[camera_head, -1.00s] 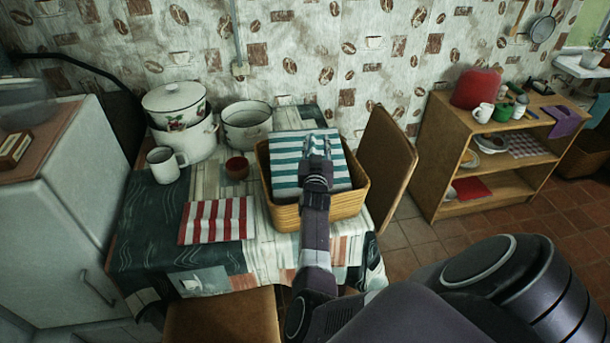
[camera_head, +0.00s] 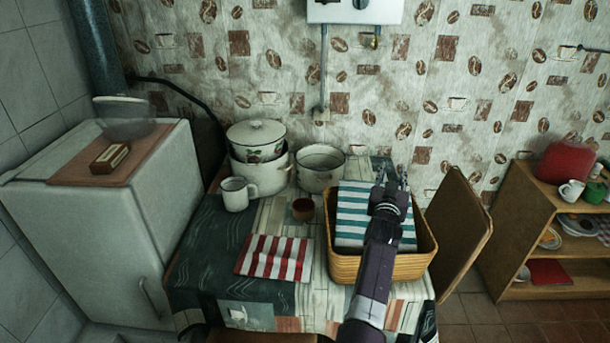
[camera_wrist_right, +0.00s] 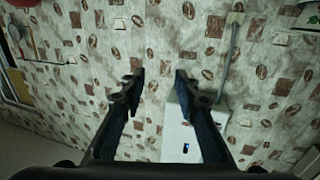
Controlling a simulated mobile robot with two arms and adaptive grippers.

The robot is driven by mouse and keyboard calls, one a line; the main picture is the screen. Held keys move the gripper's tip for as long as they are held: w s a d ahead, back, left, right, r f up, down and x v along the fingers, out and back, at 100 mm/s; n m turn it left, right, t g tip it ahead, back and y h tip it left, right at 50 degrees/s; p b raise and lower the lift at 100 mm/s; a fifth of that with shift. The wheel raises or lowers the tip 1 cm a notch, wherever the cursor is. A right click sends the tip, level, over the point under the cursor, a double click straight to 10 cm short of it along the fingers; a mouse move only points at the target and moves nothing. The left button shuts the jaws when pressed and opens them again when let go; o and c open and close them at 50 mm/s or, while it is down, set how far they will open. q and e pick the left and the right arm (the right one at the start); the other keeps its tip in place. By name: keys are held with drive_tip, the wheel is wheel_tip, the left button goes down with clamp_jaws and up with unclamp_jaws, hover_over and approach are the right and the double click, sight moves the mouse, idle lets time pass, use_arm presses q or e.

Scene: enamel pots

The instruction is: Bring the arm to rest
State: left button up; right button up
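My right arm reaches up over the wicker basket (camera_head: 385,268) on the table. Its gripper (camera_head: 392,175) shows in front of the teal-and-white striped cloth (camera_head: 356,212) in the basket, and the arm hides part of both. In the right wrist view the gripper (camera_wrist_right: 160,76) is open, with nothing between its fingers. It faces the patterned wall (camera_wrist_right: 110,40), with a white box (camera_wrist_right: 182,130) showing behind the right finger. My left gripper is not in view.
The table holds a red-and-white striped cloth (camera_head: 273,258), a white mug (camera_head: 236,194), a brown cup (camera_head: 303,209), a lidded pot (camera_head: 257,142) and an open pot (camera_head: 318,168). A chair (camera_head: 462,235) stands right of the basket. A white fridge (camera_head: 105,235) stands at left.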

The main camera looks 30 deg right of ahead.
drive_tip(key=s+a+f+n+g+y, duration=0.2)
drive_tip(key=s+a+f+n+y, duration=0.2)
drive_tip(key=s+a+f, duration=0.45)
drive_tip(key=s+a+f+n+g+y, duration=0.1)
drive_tip(key=s+a+f+n+y, duration=0.4)
drive_tip(key=a, duration=0.6)
drive_tip(key=s+a+f+n+g+y, duration=0.1)
drive_tip(key=s+a+f+g+y, duration=0.2)
drive_tip(key=s+a, duration=0.7)
drive_tip(key=s+a+f+n+g+y, duration=0.1)
drive_tip(key=s+a+f+g, duration=0.5)
drive_tip(key=s, duration=0.8)
wheel_tip(320, 180, down, 26)
drive_tip(key=s+t+b, duration=0.1)
drive_tip(key=b, duration=0.1)
drive_tip(key=s+d+f+g+b, duration=0.1)
drive_tip(key=s+d+f+b, duration=0.1)
drive_tip(key=s+f, duration=1.5)
drive_tip(key=shift+s+d+f, duration=0.2)
drive_tip(key=shift+s+f, duration=0.2)
drive_tip(key=shift+f, duration=0.45)
